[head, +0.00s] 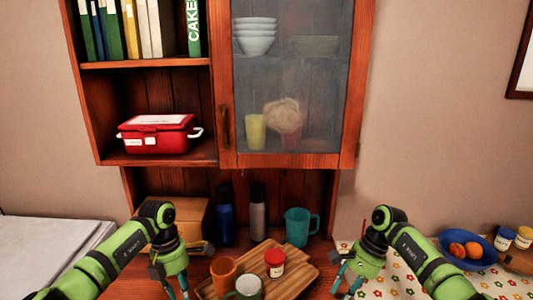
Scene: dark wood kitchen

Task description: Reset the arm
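My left gripper (176,287) hangs at the lower left with its fingers pointing down, left of the wooden tray. My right gripper (348,282) hangs at the lower right with its fingers pointing down and spread apart, right of the tray. Nothing shows between the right fingers. The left fingers are small and partly cut off by the lower picture edge, so their opening is unclear. Both green arms come in from the lower corners, bent at the wrist.
A wooden tray (300,263) holds an orange cup (223,272), a green mug (246,289) and a red-lidded jar (274,262). Behind stand bottles (257,215) and a teal pitcher (299,226). A blue fruit bowl (466,248) is at right. A glass-door cabinet (290,85) hangs above.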

